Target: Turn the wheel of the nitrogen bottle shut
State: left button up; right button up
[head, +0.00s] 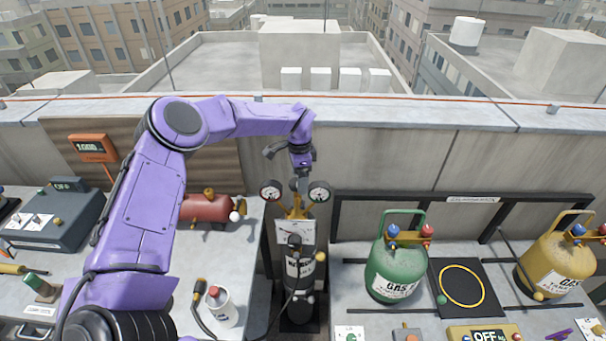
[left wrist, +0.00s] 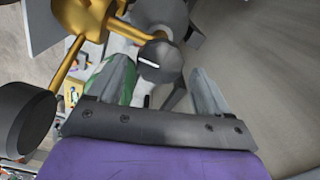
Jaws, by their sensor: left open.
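The nitrogen bottle (head: 300,267) is a dark upright cylinder with a white label, standing in the gap between the two counters. Its brass regulator (head: 296,212) carries two round gauges (head: 270,190). My left gripper (head: 299,182) points down at the top of the bottle, between the gauges. In the left wrist view the dark grey round wheel (left wrist: 162,62), with a white mark, lies between the two spread fingers of my left gripper (left wrist: 160,75). The fingers show no clear contact with it. In the head view the gripper hides the wheel. My right gripper is not in view.
Gauges (left wrist: 25,118) and brass fittings (left wrist: 88,45) crowd the left gripper's left side in the wrist view. A green gas cylinder (head: 392,268) stands on the right counter. A red tank (head: 205,208) and white bottle (head: 222,308) stand on the left counter. A parapet wall runs behind.

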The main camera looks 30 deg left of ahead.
pick_arm(q)
jog(key=shift+f, duration=0.25)
